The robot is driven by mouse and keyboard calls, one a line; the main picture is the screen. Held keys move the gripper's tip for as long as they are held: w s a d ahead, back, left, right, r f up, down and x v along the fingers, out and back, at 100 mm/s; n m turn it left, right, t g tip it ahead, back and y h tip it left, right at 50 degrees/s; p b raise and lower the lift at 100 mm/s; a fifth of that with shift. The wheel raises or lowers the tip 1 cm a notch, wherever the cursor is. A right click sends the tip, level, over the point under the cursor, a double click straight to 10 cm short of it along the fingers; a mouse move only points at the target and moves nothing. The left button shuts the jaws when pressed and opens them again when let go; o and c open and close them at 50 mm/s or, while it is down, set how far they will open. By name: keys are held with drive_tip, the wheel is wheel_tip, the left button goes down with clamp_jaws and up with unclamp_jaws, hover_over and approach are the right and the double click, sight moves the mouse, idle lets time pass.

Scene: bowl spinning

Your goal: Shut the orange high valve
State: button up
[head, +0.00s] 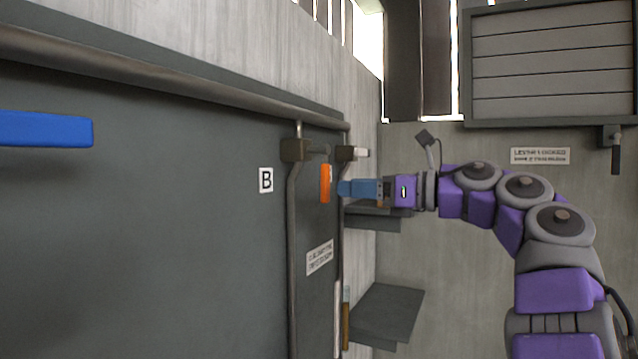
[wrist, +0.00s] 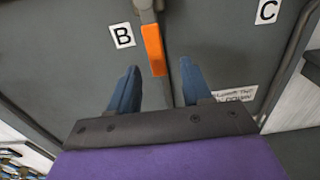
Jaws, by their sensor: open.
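The orange valve handle (head: 325,183) is a short flat bar beside a vertical grey pipe, right of the B label in the head view. In the wrist view the orange handle (wrist: 154,49) stands nearly upright, hanging from a grey fitting at the top. My gripper (head: 343,188) is close to the right of the handle in the head view. In the wrist view my gripper (wrist: 160,78) has its two blue fingers spread apart, with the handle's lower end ahead of the gap between them. No contact shows, and the exact distance is hard to tell.
A blue bar (head: 45,129) is on the dark panel at far left. Grey pipes (head: 293,240) run along the panel edge near the handle. Grey ledges (head: 385,310) jut out below my arm. A B label (wrist: 122,35) and a C label (wrist: 267,11) flank the handle.

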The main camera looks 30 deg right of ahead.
sight(329, 186)
drive_tip(key=p+x, duration=0.1)
drive_tip(key=x, duration=0.7)
drive_tip(key=shift+a+p, duration=0.25)
drive_tip(key=shift+p, duration=0.05)
drive_tip(key=shift+d, duration=0.15)
drive_tip(key=shift+c, duration=0.5)
